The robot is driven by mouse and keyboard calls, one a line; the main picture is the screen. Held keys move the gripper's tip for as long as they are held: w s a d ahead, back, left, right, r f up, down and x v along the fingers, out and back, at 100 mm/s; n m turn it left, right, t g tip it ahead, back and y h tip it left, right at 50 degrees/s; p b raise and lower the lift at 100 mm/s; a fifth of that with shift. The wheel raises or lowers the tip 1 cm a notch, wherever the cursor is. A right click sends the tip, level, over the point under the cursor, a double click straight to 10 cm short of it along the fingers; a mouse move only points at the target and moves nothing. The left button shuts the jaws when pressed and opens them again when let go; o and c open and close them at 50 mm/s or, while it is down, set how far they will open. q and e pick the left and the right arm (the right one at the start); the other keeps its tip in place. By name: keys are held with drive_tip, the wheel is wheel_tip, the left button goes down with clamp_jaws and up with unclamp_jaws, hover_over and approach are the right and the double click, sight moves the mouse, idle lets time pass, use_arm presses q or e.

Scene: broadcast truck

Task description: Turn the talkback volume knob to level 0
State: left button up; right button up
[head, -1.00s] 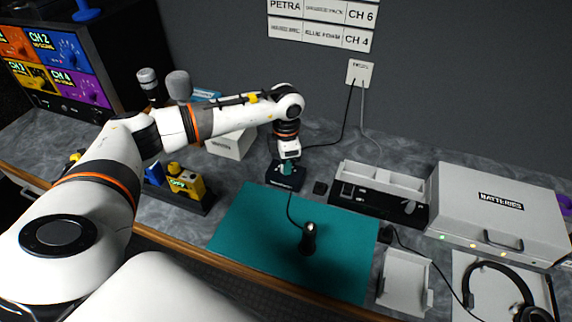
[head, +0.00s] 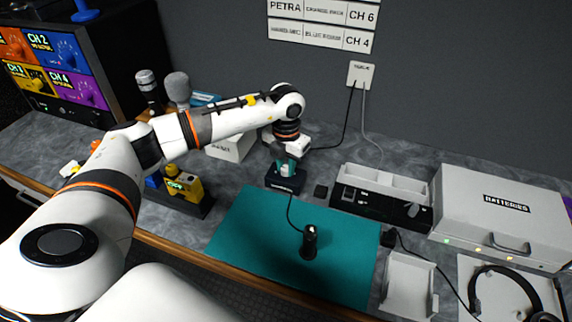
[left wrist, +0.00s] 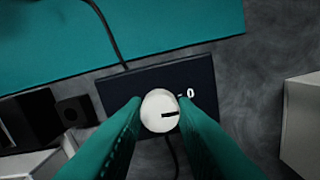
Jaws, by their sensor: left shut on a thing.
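The talkback box (head: 285,183) is a small dark box on the grey counter, just behind the teal mat. Its round white knob (left wrist: 156,103) shows in the left wrist view. The knob's black pointer line points right, a little below the white "0" label (left wrist: 190,93) and its tick. My left gripper (left wrist: 160,112) has its teal fingers on both sides of the knob and is shut on it. In the head view my left gripper (head: 287,168) stands over the box, pointing down. My right gripper is not in view.
The teal mat (head: 250,235) carries a dark upright object (head: 309,240) with a cable running to the box. A black tray (head: 380,205) and a white batteries case (head: 495,215) are to the right. Yellow and blue items stand left, microphones behind them.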

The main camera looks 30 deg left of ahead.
sight(286, 168)
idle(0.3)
use_arm(q)
drive_tip(key=o, duration=1)
wheel_tip(286, 168, up, 12)
drive_tip(key=b, duration=0.1)
drive_tip(key=shift+b, duration=0.4)
